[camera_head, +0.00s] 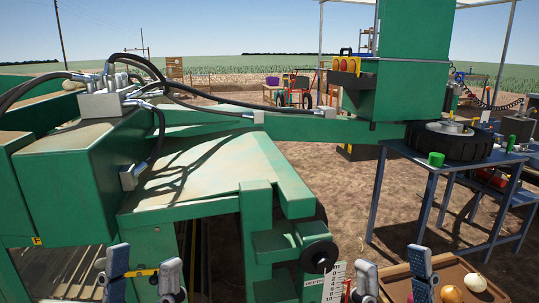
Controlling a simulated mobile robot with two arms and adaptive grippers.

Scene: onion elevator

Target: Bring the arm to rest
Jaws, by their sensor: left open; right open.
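My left gripper (143,272) is at the bottom edge, left of centre. My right gripper (393,272) is at the bottom edge, right of centre. Its fingers are also apart, and I see nothing held between them. It is in front of a brown tray (462,262); whether they touch cannot be told. Only the finger ends of both grippers show; the arms are out of view.
Onions (475,282) lie in the tray. A black wheel (450,142) and a green cup (436,159) are on a blue-grey table (430,170) at the right. Black hoses (160,75) run over the machine. A white scale (334,282) stands between the grippers. Bare ground (350,205) lies beyond.

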